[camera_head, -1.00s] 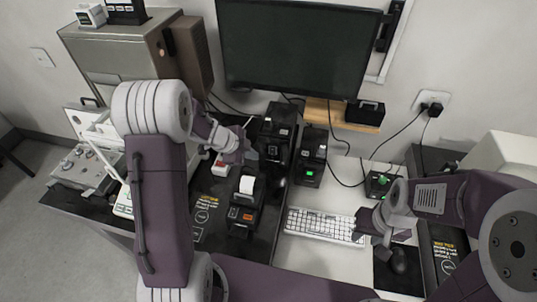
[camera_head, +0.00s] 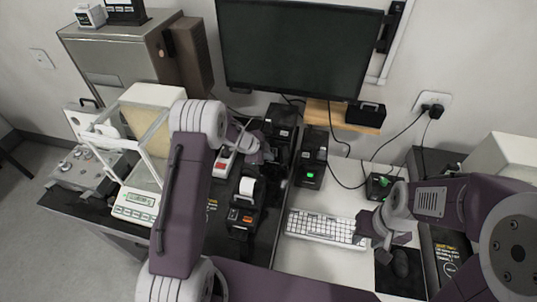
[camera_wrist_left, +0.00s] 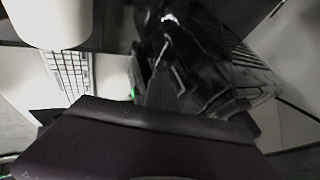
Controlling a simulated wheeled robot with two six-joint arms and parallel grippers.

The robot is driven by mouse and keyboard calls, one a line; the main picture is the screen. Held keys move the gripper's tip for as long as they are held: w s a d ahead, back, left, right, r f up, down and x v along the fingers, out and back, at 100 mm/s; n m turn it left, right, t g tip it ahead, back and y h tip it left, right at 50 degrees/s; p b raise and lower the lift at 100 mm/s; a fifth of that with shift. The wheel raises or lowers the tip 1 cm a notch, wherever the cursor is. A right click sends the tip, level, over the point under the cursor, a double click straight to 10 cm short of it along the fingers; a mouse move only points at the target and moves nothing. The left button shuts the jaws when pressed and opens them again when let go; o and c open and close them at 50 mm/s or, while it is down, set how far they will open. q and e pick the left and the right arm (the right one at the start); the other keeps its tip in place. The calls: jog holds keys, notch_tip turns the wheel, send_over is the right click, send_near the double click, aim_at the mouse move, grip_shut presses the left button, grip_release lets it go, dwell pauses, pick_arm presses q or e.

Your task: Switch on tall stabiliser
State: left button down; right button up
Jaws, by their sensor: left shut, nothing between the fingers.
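The tall stabiliser (camera_head: 281,117) seems to be the taller black box below the monitor's left half; its lower front is largely hidden by my left gripper. A shorter black stabiliser (camera_head: 314,147) stands to its right with a green-lit switch (camera_head: 312,175). My left gripper (camera_head: 268,156) is shut and empty, close in front of the tall box; I cannot tell whether it touches. In the left wrist view its grey fingertips (camera_wrist_left: 162,90) lie before a glossy black box (camera_wrist_left: 205,55). My right gripper (camera_head: 374,232) hangs by the keyboard's right end; its jaws are unclear.
A black label printer (camera_head: 243,218) with a white roll stands below my left gripper. A red-and-white power strip (camera_head: 223,162) lies left of it. A glass-sided balance (camera_head: 136,205) stands further left. The keyboard (camera_head: 318,227) and mouse (camera_head: 400,263) lie on the right.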

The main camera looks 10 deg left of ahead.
pick_arm(q)
jog(key=r+p, duration=0.1)
jog(key=p, duration=0.2)
jog(key=shift+w+r, duration=0.15)
jog(key=shift+r, duration=0.1)
dwell(0.7)
